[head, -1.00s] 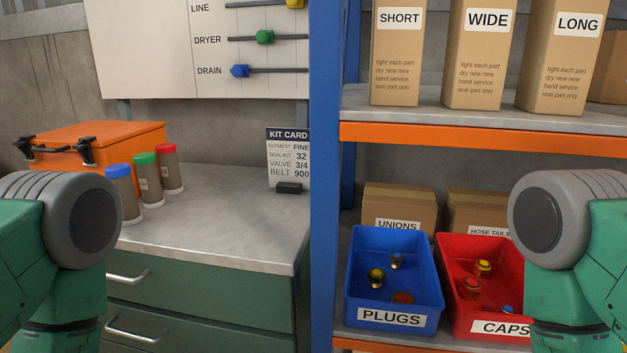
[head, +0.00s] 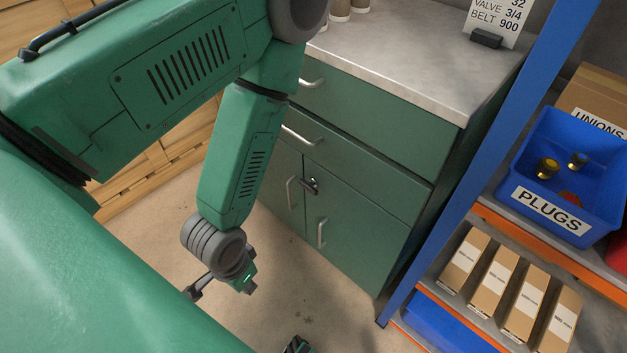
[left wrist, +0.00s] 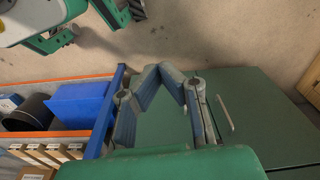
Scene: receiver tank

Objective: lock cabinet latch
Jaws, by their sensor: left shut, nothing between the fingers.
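The green cabinet (head: 345,240) stands below the worktop, with two drawers above two shut doors. Its small dark latch (head: 312,185) sits near the top of the seam between the doors, beside the two door handles. I cannot tell its exact setting. My left arm hangs in front of the cabinet's left side, with the wrist below and left of the latch. In the left wrist view my left gripper (left wrist: 165,70) is shut and empty, its fingers meeting in front of the green cabinet face (left wrist: 265,115). The latch is not clear there.
A blue shelf post (head: 455,150) stands right of the cabinet. The shelf holds a blue PLUGS bin (head: 570,165) and several cartons (head: 510,290). Wooden crates (head: 160,165) stand at left behind my arm. The floor (head: 310,290) before the doors is mostly clear.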

